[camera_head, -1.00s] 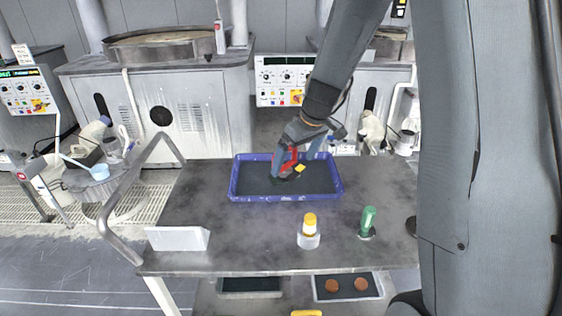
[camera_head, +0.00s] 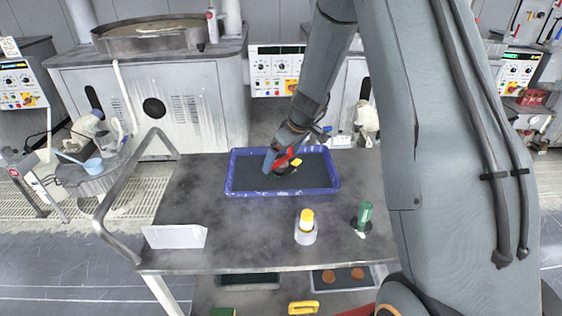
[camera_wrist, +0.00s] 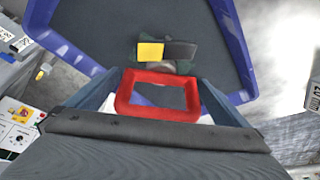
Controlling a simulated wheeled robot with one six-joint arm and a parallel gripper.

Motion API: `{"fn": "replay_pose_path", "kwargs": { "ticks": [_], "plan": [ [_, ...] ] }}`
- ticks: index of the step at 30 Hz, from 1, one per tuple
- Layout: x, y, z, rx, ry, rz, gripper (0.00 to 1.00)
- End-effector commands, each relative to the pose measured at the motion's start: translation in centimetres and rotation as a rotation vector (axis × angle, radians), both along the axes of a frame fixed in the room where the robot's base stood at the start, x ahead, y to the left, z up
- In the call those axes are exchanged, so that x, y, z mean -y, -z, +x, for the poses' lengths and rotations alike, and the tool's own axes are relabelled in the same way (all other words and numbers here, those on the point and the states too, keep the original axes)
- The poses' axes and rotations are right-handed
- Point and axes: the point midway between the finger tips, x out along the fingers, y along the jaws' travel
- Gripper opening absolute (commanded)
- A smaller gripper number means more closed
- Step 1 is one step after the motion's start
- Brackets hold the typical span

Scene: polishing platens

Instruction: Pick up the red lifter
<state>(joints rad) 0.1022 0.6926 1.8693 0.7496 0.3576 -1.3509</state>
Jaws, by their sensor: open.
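The red lifter (camera_head: 288,156) has a rectangular loop handle and is at the blue tray (camera_head: 232,172), near a small yellow block (camera_head: 296,163). In the wrist view its red handle (camera_wrist: 165,78) lies between the two fingers of my gripper (camera_wrist: 158,92), with a yellow and black piece just beyond it. The blue tray (camera_wrist: 235,50) surrounds it there. My gripper (camera_head: 281,162) is open and low over the tray, with its fingers on either side of the handle. I cannot tell whether they touch it. The lifter's underside is hidden.
On the dark table (camera_head: 260,235) stand a yellow-capped bottle in a white holder (camera_head: 305,235), a green-handled tool (camera_head: 364,216) and a white angled plate (camera_head: 175,237). A metal rail (camera_head: 118,200) runs along the left edge. A yellow handle (camera_head: 303,307) shows below. The table's middle front is clear.

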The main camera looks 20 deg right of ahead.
Motion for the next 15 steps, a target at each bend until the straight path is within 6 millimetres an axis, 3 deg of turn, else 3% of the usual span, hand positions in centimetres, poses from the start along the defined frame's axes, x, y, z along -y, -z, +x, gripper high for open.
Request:
{"fn": "replay_pose_path", "kwargs": {
  "ticks": [5,13,15],
  "plan": [
    [-0.42,1.21,0.44,0.0,-0.002,-0.001,1.0],
    [-0.44,1.37,0.52,0.001,-0.002,-0.002,1.0],
    [-0.44,1.37,0.52,0.001,-0.001,-0.001,0.88]
  ]
}}
